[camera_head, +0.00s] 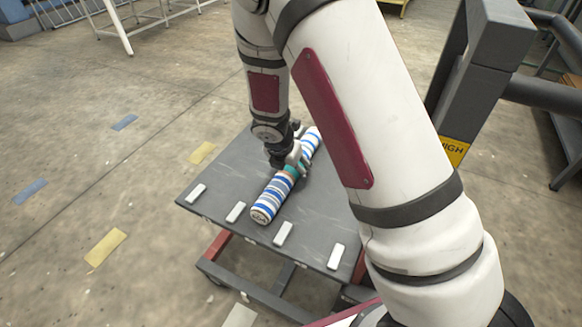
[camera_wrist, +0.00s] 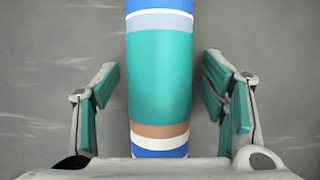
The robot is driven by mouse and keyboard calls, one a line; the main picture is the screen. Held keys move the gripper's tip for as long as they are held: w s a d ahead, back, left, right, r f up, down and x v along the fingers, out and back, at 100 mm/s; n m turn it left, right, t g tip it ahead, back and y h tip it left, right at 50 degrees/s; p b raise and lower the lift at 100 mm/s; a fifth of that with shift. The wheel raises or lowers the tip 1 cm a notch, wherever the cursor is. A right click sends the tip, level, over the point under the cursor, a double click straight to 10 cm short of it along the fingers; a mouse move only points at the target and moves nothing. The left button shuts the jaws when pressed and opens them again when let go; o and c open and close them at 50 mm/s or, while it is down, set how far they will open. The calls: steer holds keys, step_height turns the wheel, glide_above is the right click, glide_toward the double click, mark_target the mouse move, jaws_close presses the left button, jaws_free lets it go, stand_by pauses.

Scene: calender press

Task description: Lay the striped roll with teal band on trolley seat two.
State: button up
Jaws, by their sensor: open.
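The striped roll (camera_head: 269,203), blue and white with a teal band, lies on the grey trolley top (camera_head: 222,178). Its near end sits between the two middle white blocks at the near edge. The teal band (camera_wrist: 160,75) fills the middle of the wrist view. My gripper (camera_head: 287,168) is open over the roll's middle. In the wrist view its teal-padded fingers stand one on each side of the band, with a gap to the roll on both sides. In the head view my gripper partly hides the band. No seat numbers are legible.
White blocks stand along the trolley's near edge, including the leftmost (camera_head: 197,193) and the rightmost (camera_head: 337,256). A grey machine frame (camera_head: 480,85) with a yellow sign (camera_head: 453,151) rises at right. Open concrete floor with tape marks lies left.

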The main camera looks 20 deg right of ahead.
steer(key=p+v, duration=0.4)
steer(key=v, duration=0.7)
steer(key=shift+r, duration=0.25)
steer(key=shift+s+a+r, duration=0.1)
steer(key=shift+s+r, duration=0.05)
steer(key=shift+r, duration=0.1)
